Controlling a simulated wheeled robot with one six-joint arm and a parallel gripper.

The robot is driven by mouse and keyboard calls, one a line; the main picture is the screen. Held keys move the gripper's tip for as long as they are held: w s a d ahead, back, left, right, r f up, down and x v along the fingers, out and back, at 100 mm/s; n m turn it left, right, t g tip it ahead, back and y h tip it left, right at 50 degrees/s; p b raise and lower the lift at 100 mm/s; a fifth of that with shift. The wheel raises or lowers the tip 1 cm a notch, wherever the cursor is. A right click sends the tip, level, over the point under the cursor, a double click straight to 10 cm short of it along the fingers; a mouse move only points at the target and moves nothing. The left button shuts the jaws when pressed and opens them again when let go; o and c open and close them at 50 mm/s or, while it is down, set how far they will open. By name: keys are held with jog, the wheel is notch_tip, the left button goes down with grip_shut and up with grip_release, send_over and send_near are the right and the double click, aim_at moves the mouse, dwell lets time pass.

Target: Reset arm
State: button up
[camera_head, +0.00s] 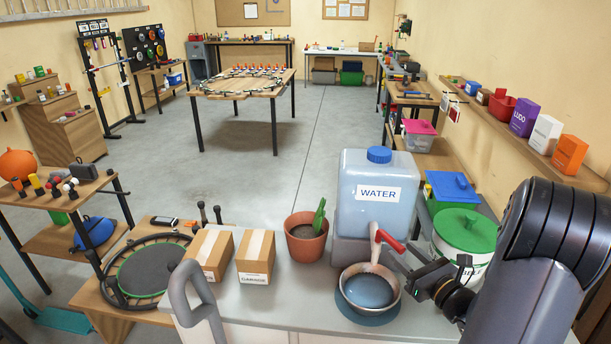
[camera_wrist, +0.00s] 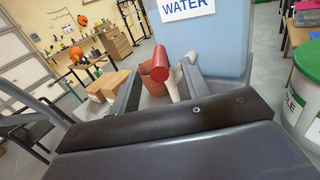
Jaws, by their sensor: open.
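My gripper (camera_head: 440,272) is open at the front right of the grey counter, beside the water tank. In the wrist view the two jaws of my gripper (camera_wrist: 160,76) stand apart with nothing clamped. A red handle (camera_head: 391,242) on a pale spout-like piece (camera_head: 375,246) sits at the tank's front. In the wrist view the red handle (camera_wrist: 160,62) appears between the jaws; I cannot tell whether they touch it. The blue water tank (camera_head: 376,219) is labelled WATER. A pan with blue inside (camera_head: 369,291) stands below the spout.
A terracotta pot (camera_head: 306,246) with a green plant and cardboard boxes (camera_head: 255,257) stand left of the tank. A green-lidded white bucket (camera_head: 464,232) is close to my arm on the right. A grey curved handle (camera_head: 190,295) rises at the front left. Open floor lies beyond.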

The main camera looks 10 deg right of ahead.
aim_at(389, 240)
jog(key=x, duration=0.5)
jog(key=shift+w+a+p, duration=0.2)
jog(key=shift+w+p, duration=0.05)
jog(key=shift+p, duration=0.15)
jog(key=shift+s+m+h, duration=0.1)
jog(key=shift+m+h, duration=0.2)
jog(key=shift+d, duration=0.1)
jog(key=b+v, duration=0.1)
jog(key=v, duration=0.6)
jog(key=p+x, duration=0.1)
jog(key=x, duration=0.6)
jog(key=shift+a+m+t+h, duration=0.4)
jog(key=shift+m+h, duration=0.3)
jog(key=shift+h, duration=0.4)
